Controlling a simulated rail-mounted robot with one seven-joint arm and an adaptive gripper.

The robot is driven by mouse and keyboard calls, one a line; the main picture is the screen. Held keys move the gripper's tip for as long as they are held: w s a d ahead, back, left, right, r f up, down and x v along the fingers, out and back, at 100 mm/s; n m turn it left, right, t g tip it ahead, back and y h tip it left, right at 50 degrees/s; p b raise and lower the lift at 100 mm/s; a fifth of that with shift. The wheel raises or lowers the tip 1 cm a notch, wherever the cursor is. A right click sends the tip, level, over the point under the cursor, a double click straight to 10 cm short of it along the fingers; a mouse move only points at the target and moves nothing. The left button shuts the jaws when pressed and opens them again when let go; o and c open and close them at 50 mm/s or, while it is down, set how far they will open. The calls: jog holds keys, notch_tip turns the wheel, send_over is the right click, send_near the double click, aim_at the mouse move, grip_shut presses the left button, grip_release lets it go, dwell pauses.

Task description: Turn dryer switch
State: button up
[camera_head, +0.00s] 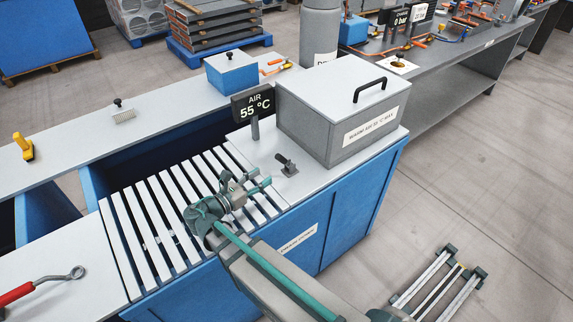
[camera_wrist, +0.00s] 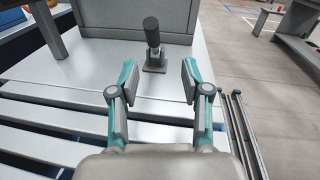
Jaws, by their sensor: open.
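The dryer switch (camera_head: 287,166) is a small dark lever on a grey base plate, on the white worktop in front of the grey dryer box (camera_head: 337,122). In the wrist view the switch (camera_wrist: 153,45) stands ahead, between my fingers in the picture, with its dark knob leaning up. My gripper (camera_head: 257,183) is above the slatted rack, left of and apart from the switch. In the wrist view my gripper (camera_wrist: 158,75) is open and empty, with the switch beyond the fingertips.
An air display (camera_head: 253,103) reading 55 °C stands on a post behind the switch. The white slatted rack (camera_head: 150,232) lies under my arm. A red-handled tool (camera_head: 35,287) lies at the left. A blue box (camera_head: 231,71) sits on the back counter.

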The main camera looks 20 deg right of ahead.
aim_at(281, 159)
jog(key=shift+w+a+r+n, duration=0.2)
jog(key=shift+w+a+n, duration=0.1)
jog(key=shift+w, duration=0.05)
jog(key=shift+w+d+r, duration=0.15)
jog(key=shift+d, duration=0.05)
jog(key=p+x, duration=0.2)
jog(key=x, duration=0.8)
jog(key=shift+w+r+p, duration=0.1)
jog(key=shift+p, duration=0.25)
grip_shut()
